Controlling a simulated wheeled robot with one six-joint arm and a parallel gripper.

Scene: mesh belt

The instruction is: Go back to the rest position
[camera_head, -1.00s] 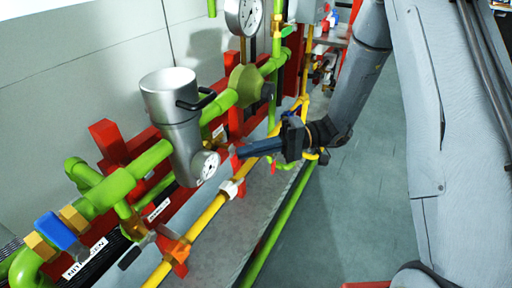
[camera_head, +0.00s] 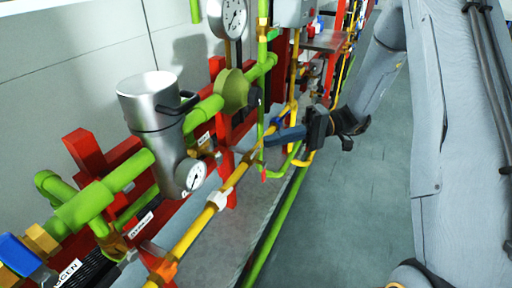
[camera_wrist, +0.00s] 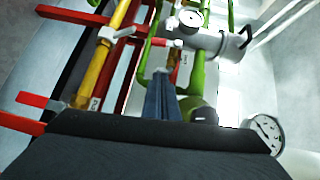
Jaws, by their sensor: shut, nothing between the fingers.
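My gripper (camera_head: 283,137) is shut and empty, in the middle of the head view. Its blue-grey fingers point left toward the yellow pipe (camera_head: 232,178). In the picture they overlap the pipe area near the red upright; I cannot tell whether they touch. In the wrist view the closed fingers (camera_wrist: 161,98) point up the picture, with green pipes around them. My grey arm runs from the gripper up to the right.
Green pipes (camera_head: 118,178) with a steel canister (camera_head: 151,105) and a dial gauge (camera_head: 228,14) line the wall on red supports (camera_head: 84,153). A small gauge (camera_head: 191,175) sits below the canister. Open grey floor (camera_head: 345,215) lies to the right.

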